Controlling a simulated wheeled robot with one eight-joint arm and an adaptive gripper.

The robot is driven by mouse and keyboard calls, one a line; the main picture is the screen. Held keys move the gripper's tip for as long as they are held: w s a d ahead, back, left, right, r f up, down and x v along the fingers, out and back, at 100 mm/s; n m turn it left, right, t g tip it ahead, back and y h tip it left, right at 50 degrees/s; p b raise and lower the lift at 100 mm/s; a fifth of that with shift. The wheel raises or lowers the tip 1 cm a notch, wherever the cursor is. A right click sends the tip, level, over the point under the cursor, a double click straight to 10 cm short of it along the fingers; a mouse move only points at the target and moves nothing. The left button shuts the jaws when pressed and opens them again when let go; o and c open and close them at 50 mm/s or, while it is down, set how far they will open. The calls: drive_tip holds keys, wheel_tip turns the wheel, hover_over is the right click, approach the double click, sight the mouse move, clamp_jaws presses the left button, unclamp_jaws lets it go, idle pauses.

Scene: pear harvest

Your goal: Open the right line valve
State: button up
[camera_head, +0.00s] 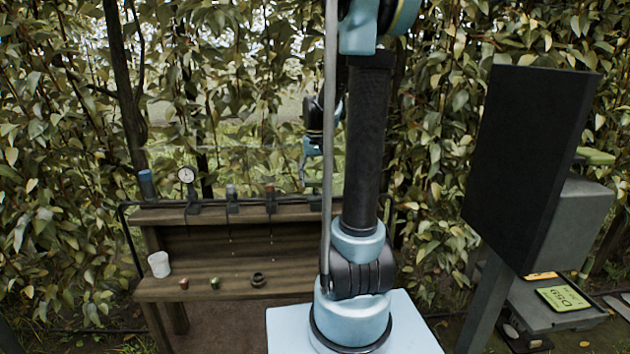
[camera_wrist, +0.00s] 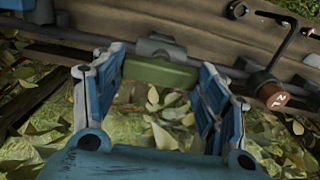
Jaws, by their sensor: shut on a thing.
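In the wrist view, the two blue fingers of my gripper (camera_wrist: 161,66) are spread wide and shut on a green bar-shaped handle (camera_wrist: 160,74), one finger at each end. The handle lies across a grey fitting (camera_wrist: 160,47) on the dark pipe; I take it for the right line valve. In the head view, my gripper (camera_head: 311,168) points down over the right part of the wooden bench (camera_head: 290,228), partly hidden by my arm.
The dark pipe carries a round gauge (camera_head: 186,175), a blue-capped part (camera_head: 146,182) and a rust-capped part (camera_head: 270,190), which also shows in the wrist view (camera_wrist: 273,96). A black panel (camera_head: 525,165) stands right.

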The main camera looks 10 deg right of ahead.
sight(316, 181)
drive_tip(key=shift+w, duration=0.1)
drive_tip(key=o, duration=1)
drive_tip(key=shift+o, duration=0.2)
wheel_tip(316, 181, up, 12)
idle(0.3)
drive_tip(key=s+f, duration=0.6)
drive_tip(key=s, duration=0.3)
drive_tip(key=s+f+t, duration=0.1)
drive_tip(key=s+f, duration=0.4)
drive_tip(key=s, duration=0.4)
drive_tip(key=s+f+n+t, duration=0.1)
drive_tip(key=s+f, duration=0.5)
drive_tip(key=s, duration=0.4)
drive_tip(key=shift+f, duration=0.35)
